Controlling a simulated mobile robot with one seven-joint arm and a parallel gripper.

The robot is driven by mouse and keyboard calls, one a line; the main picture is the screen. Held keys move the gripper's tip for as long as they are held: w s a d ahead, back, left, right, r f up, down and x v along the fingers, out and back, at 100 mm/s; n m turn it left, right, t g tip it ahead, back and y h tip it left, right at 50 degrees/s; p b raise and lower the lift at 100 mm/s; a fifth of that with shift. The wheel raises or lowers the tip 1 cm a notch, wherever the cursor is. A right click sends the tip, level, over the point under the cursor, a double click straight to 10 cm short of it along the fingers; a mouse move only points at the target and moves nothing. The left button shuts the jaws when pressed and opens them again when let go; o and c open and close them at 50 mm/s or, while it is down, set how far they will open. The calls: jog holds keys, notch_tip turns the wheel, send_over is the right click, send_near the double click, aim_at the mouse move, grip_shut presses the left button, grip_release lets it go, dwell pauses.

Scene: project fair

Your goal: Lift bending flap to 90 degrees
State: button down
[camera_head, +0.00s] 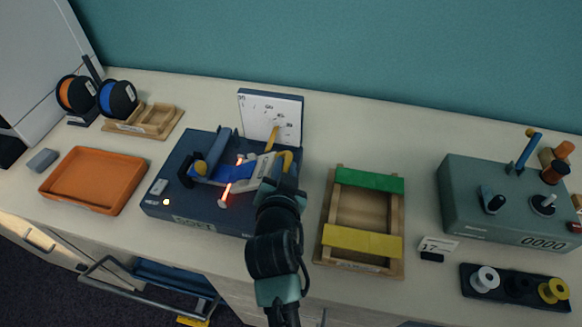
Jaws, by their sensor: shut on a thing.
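The strip bender (160,205) is a dark blue box on the counter with a glowing orange heating line across its top. My gripper (281,172) is at this handle and shut on the flap's handle area. My wrist hides the flap's lower right and the fingertips.
A white angle board (270,116) stands behind the bender. An orange tray (55,190) and filament spools (118,98) are at the left. A wooden frame (330,215) is close at the right, with a green-grey winder box (465,205) beyond.

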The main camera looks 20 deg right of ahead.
aim_at(264, 172)
jog(key=a+r+n, duration=0.1)
jog(key=w+a+r+n+h+p, duration=0.1)
jog(key=r, duration=0.1)
jog(key=w+a+r+n+g, duration=0.1)
jog(key=r, duration=0.1)
jog(key=shift+w+a+h+p, duration=0.2)
jog(key=shift+a+h+p, duration=0.1)
jog(key=w+a+r+n+g+h+b, duration=0.1)
jog(key=w+a+r+n+h+b, duration=0.1)
jog(key=a, duration=0.4)
jog(key=shift+w+a+r+n+g+h, duration=0.35)
jog(key=shift+w+n+h, duration=0.25)
jog(key=shift+w+n, duration=0.65)
jog(key=shift+f, duration=0.1)
jog(key=c, duration=0.8)
grip_release()
jog(key=shift+c, duration=0.2)
